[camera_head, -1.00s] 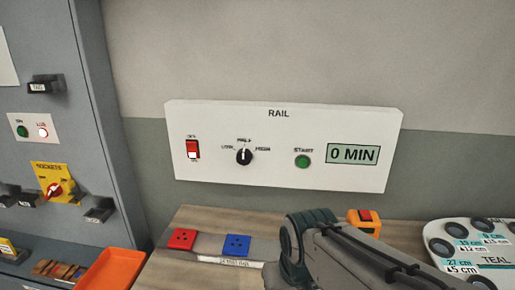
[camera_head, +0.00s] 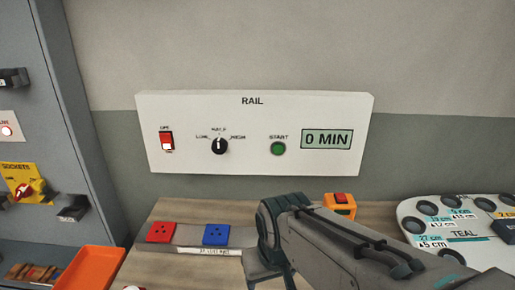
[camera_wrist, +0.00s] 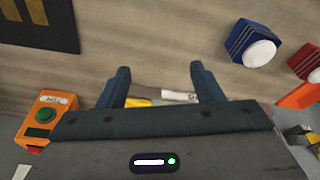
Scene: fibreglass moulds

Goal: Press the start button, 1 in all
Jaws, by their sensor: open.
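The start button (camera_head: 278,148) is a round green button under the word START on the white RAIL panel (camera_head: 190,104) on the back wall. Beside it are a display reading 0 MIN (camera_head: 327,139), a black dial (camera_head: 219,146) and a red-and-white rocker switch (camera_head: 167,141). My gripper shows in the wrist view (camera_wrist: 160,72) with its two fingers apart and nothing between them. In the head view my arm is below and in front of the panel, apart from the button; the fingertips are hidden there. The button is not in the wrist view.
On the wooden bench are a red socket (camera_head: 160,232), a blue socket (camera_head: 216,234) and an orange box (camera_head: 341,205). A white TEAL tray (camera_head: 412,210) stands right, an orange tray (camera_head: 92,270) left. A grey cabinet (camera_head: 80,130) edges the left.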

